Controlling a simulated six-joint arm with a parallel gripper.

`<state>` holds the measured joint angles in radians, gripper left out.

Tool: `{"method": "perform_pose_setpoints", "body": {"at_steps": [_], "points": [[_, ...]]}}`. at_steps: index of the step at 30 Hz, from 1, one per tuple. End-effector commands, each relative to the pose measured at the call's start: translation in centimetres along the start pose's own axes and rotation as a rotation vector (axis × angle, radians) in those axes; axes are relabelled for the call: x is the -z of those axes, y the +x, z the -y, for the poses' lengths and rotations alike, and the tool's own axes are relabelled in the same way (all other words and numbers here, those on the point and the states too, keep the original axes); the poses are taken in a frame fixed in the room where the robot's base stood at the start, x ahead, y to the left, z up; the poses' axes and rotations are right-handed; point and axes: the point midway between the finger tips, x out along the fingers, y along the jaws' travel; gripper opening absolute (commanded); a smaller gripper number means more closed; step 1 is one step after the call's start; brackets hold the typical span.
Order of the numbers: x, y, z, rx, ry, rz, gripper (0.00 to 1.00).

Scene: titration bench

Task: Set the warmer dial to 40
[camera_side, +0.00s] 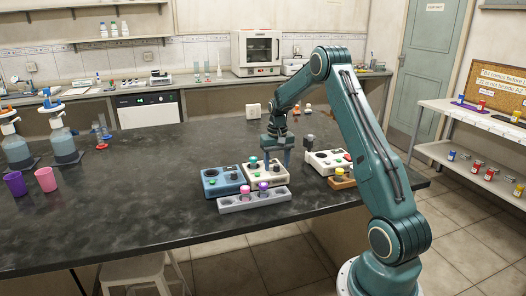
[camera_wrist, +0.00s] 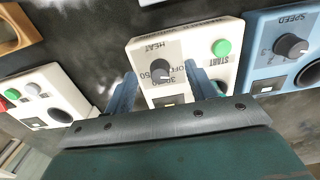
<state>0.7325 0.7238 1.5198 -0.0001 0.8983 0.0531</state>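The warmer is a cream box (camera_side: 300,178) with a HEAT label, standing in the middle of the row of devices. It also shows in the wrist view (camera_wrist: 142,50). Its dark HEAT dial (camera_wrist: 160,70) sits on a grey scale. The number 50 is readable beside it, but I cannot tell where the pointer stands. A green START button (camera_wrist: 221,48) is to the right of the dial. My gripper (camera_side: 277,160) points down over the warmer, its fingers apart. In the wrist view the fingers appear on either side of the dial; contact is not visible.
A blue device (camera_side: 222,180) with a SPEED dial stands left of the warmer in the side view. Another cream device (camera_side: 322,160) is on the right. A grey rack (camera_side: 234,204) holding coloured caps lies in front.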

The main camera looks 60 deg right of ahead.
Motion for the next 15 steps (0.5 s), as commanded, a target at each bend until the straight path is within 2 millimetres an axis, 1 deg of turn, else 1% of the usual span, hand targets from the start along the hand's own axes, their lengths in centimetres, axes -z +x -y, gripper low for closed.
{"method": "perform_pose_setpoints", "body": {"at_steps": [1, 5, 6, 7, 15], "points": [[0.00, -0.01, 0.00, 0.000, 0.000, 0.000, 0.46], [0.01, -0.03, 0.00, 0.000, 0.000, 0.000, 0.20], [0.01, -0.03, 0.00, 0.000, 0.000, 0.000, 0.12], [0.01, -0.03, 0.00, 0.000, 0.000, 0.000, 0.10], [0.01, -0.04, -0.01, 0.000, 0.033, -0.001, 0.10]]}}
